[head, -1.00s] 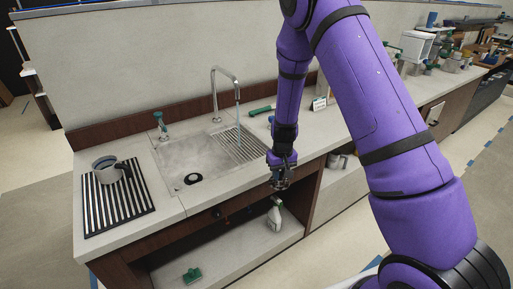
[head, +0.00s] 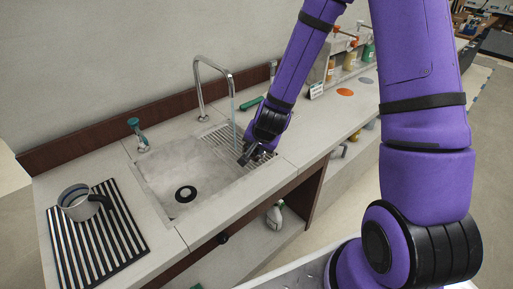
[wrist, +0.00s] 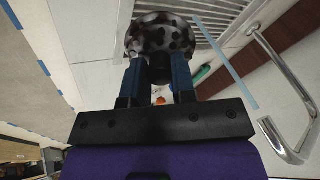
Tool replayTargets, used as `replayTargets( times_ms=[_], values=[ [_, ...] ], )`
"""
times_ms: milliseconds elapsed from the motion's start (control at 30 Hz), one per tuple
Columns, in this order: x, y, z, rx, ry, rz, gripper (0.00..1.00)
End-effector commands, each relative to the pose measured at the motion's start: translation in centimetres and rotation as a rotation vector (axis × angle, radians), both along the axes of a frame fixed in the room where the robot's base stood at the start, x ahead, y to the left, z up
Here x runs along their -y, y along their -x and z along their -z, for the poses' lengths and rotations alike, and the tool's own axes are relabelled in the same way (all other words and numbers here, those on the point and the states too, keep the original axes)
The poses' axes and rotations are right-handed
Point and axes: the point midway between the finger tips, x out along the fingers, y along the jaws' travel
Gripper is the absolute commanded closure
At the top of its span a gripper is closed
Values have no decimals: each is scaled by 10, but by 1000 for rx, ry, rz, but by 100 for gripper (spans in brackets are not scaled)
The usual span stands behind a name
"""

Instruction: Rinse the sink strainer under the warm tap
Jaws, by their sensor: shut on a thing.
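My gripper (head: 250,155) is over the right side of the sink (head: 165,172), by the ribbed drainer. In the wrist view my gripper (wrist: 160,75) is shut on the sink strainer (wrist: 160,33), a rounded metal piece with dark holes. In the head view the strainer is hard to make out at the fingertips. The chrome tap (head: 198,85) arches over the sink; it also shows in the wrist view (wrist: 285,85). A thin blue water stream (head: 235,128) falls from its spout. In the wrist view the stream (wrist: 225,62) passes right of the strainer, apart from it.
A dark round drain (head: 186,194) is in the basin floor. A teal-topped fitting (head: 138,132) stands behind the sink's left side. A grey mug (head: 78,203) sits on a striped mat (head: 95,245) at left. A green object (head: 252,103) lies behind the drainer.

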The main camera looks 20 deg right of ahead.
Motion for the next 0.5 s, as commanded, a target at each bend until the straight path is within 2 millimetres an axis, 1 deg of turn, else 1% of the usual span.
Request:
replayTargets(
  times_ms=[167,500],
  values=[
    [-1,-7,1,3,0,3,100],
    [-2,-34,7,2,-1,3,100]
  ],
)
